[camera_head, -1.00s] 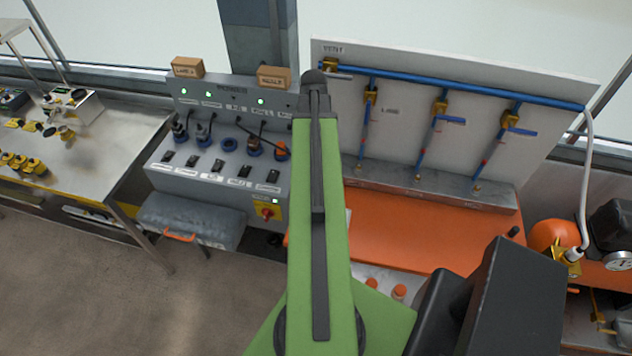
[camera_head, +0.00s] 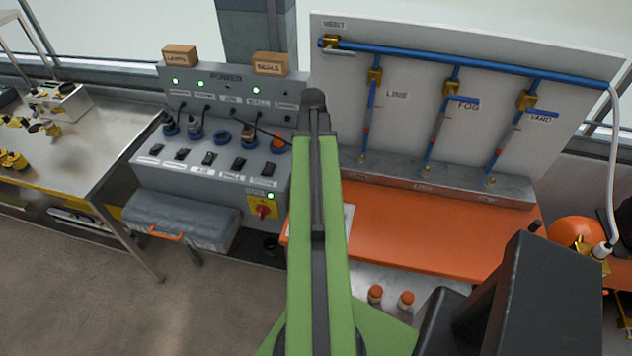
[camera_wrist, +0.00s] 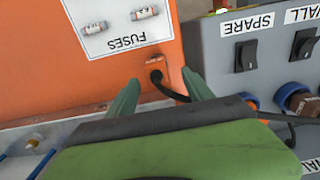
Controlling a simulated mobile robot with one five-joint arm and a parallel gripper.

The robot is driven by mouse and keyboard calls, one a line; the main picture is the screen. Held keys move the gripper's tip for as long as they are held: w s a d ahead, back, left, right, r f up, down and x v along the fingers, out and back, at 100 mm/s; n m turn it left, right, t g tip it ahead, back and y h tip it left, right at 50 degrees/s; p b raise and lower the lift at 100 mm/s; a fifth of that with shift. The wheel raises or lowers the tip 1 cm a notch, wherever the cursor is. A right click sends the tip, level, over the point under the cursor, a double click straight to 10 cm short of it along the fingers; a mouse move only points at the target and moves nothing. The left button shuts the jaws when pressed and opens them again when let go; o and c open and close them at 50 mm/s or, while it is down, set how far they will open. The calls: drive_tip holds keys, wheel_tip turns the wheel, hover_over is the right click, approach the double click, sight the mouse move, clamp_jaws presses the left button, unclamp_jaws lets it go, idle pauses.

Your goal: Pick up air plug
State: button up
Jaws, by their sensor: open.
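I cannot tell for certain which part is the air plug, as no readable label marks it. An orange plug (camera_head: 278,144) sits at the right end of the row of sockets on the grey power panel (camera_head: 225,92), beside my arm. I see nothing held. In the head view my arm hides the gripper.
An orange bench (camera_head: 430,227) and a valve board (camera_head: 400,110) with blue pipes stand right of my arm. A white hose (camera_head: 612,150) hangs at far right. A steel table (camera_head: 95,150) stands at left. Switches (camera_wrist: 246,55) lie close right of my gripper.

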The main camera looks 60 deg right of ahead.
wheel_tip(320, 180, down, 4)
drive_tip(key=b, duration=0.3)
drive_tip(key=shift+s+f, duration=0.15)
drive_tip(key=shift+f, duration=0.1)
drive_tip(key=shift+r, duration=0.2)
clamp_jaws()
